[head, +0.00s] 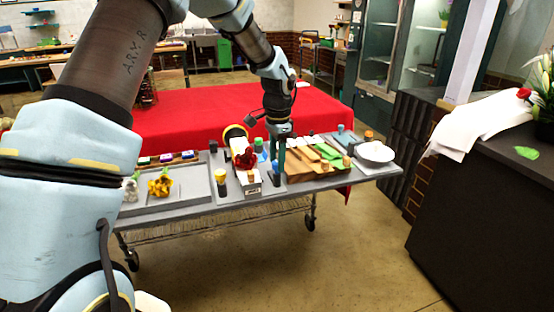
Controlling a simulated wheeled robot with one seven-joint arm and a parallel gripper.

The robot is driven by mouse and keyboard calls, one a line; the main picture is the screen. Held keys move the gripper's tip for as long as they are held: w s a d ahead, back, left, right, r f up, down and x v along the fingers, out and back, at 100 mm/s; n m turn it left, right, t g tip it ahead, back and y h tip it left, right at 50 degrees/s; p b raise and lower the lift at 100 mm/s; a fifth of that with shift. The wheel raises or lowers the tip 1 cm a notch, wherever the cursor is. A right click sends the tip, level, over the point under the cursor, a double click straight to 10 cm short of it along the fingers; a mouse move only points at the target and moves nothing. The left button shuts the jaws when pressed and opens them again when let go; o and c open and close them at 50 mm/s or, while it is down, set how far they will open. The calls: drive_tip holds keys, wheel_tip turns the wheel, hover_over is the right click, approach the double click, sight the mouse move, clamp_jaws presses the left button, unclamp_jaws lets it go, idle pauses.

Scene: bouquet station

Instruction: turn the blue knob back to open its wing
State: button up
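My gripper (277,170) points down over the middle of a grey wheeled cart (200,203), between a white box and a wooden board. Its fingers look thin and close together, and I cannot tell whether they are open or shut on something. A blue piece (275,166) shows low by the fingers, partly hidden. No wing can be made out clearly.
The white box (252,188) with red flowers (244,158) and a yellow-capped bottle (221,182) stand left of the gripper. The wooden board (298,172) with green stems and a white bowl (375,152) are right. A tray (182,204) holds yellow flowers. A red-covered table (200,110) stands behind.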

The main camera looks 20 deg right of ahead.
drive_tip(key=shift+o, duration=1.1)
wheel_tip(320, 180, up, 11)
drive_tip(key=b, duration=0.2)
drive_tip(key=shift+s+f, duration=0.15)
drive_tip(key=shift+s, duration=0.1)
drive_tip(key=a+f+n, duration=0.3)
drive_tip(key=a+n, duration=0.4)
drive_tip(key=a, duration=1.3)
drive_tip(key=s+a+f+n, duration=0.2)
drive_tip(key=s+a+n, duration=0.3)
drive_tip(key=a, duration=0.3)
drive_tip(key=s+a+f+n+t, duration=0.1)
drive_tip(key=s+a+n, duration=0.3)
drive_tip(key=a, duration=0.4)
drive_tip(key=shift+s+a+f+n, duration=0.3)
drive_tip(key=shift+s+f+n, duration=0.15)
drive_tip(key=shift+s, duration=0.45)
